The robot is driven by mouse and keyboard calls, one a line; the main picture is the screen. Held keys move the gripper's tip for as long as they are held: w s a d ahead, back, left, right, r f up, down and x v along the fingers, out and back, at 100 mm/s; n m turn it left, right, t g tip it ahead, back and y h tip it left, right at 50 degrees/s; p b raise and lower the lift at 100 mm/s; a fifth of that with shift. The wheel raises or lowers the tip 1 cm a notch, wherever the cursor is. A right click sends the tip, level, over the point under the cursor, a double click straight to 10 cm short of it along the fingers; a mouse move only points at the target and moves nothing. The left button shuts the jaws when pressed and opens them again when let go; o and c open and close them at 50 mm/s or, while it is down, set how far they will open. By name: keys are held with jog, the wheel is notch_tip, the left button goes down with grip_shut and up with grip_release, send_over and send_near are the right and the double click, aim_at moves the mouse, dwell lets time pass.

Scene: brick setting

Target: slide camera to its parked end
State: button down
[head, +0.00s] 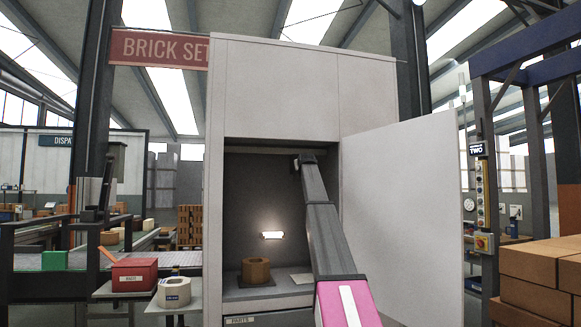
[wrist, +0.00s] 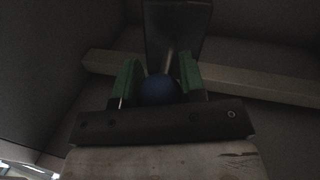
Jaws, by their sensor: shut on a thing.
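In the wrist view a dark box-shaped thing, apparently the camera (wrist: 178,28), shows at the top in front of a pale rail (wrist: 105,65). A round blue knob (wrist: 158,90) sits below it. My gripper (wrist: 160,80) has green fingers on either side of the knob and is shut on it. The contact faces are dim. In the head view my arm reaches up into the open cabinet (head: 275,85), its end near the top of the opening. The gripper and the camera cannot be made out there.
The cabinet door (head: 405,215) stands open at the right of my arm. Inside, a brown ring-shaped block (head: 256,271) stands on the cabinet floor near a small lit lamp (head: 272,235). A red box (head: 134,274) and a white ring block (head: 174,292) stand outside to the left.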

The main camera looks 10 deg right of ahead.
jog(key=shift+d, duration=0.95)
jog(key=c, duration=0.7)
grip_release()
jog(key=shift+d, duration=0.2)
jog(key=shift+s+a, duration=0.1)
jog(key=s, duration=0.3)
jog(key=s+a, duration=0.1)
jog(key=s, duration=0.3)
jog(key=s+a, duration=0.1)
jog(key=s, duration=0.2)
jog(key=shift+s, duration=0.2)
